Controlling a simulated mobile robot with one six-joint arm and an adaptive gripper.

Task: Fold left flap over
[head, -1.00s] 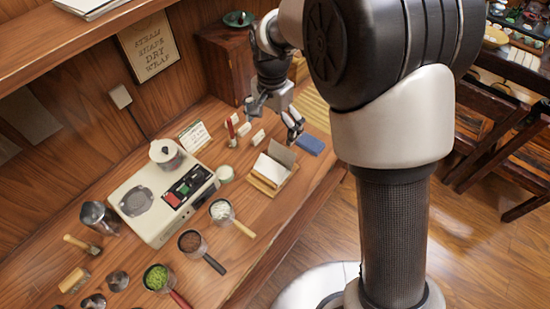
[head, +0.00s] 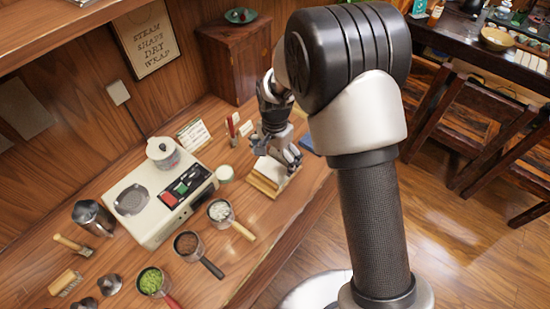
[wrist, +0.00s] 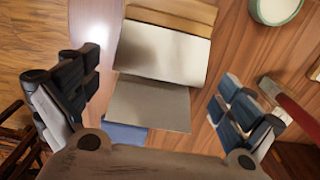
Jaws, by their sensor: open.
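I cannot tell which flap is the left one. My gripper (head: 280,150) is over the wrapper's far side and hides part of it. In the wrist view my gripper (wrist: 158,80) is open, with one finger on each side of the wrapper and nothing held between them.
A green-rimmed jar (head: 224,173) and a red-handled tool (head: 231,131) stand close by. A steamer unit (head: 160,200) and several handled pans are to the left. The counter's front edge is at the right.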

